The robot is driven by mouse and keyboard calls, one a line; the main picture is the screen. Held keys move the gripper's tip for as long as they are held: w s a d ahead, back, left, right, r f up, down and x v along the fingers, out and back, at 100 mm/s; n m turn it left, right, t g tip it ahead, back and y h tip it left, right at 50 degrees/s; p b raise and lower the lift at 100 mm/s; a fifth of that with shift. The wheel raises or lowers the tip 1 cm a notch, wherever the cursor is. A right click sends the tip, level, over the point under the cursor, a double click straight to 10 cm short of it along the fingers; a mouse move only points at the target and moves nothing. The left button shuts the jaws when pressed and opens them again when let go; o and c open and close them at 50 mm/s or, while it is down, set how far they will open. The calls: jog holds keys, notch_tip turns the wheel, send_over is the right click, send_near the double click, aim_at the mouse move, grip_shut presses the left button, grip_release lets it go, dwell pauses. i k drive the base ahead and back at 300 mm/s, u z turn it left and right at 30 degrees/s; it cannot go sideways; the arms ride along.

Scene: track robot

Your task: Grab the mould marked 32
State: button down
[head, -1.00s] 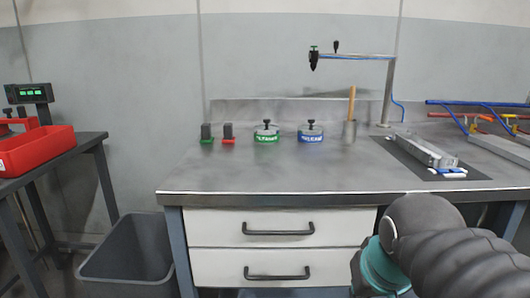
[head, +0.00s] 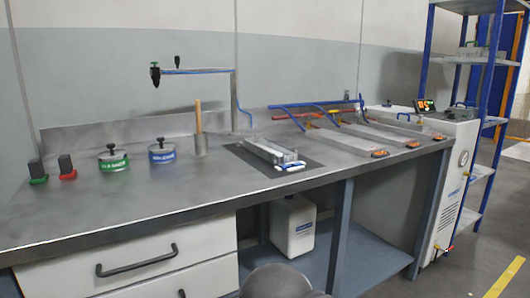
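No number 32 can be read on anything in view. A long metal mould-like block (head: 272,152) lies on a dark mat (head: 246,157) on the workbench, with small white and blue parts at its near end. Two flat metal plates with orange ends, a nearer one (head: 343,143) and a farther one (head: 385,135), lie to its right under blue and red bars. A grey metal item with a green handle (head: 475,51) sits high on the blue shelf rack. My gripper is not in view; only a dark rounded part of my arm shows at the bottom edge.
The workbench (head: 120,205) has a clear front strip. Green (head: 113,158) and blue (head: 161,152) lidded tins stand at left, with a wooden-handled tool in a cup (head: 200,140). A white cabinet (head: 450,180) and the shelf rack (head: 486,130) stand at right beside open floor.

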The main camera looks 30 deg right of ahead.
aim_at(282, 157)
jog(key=z, duration=1.3)
jog(key=k, duration=0.4)
jog(key=u, duration=1.15)
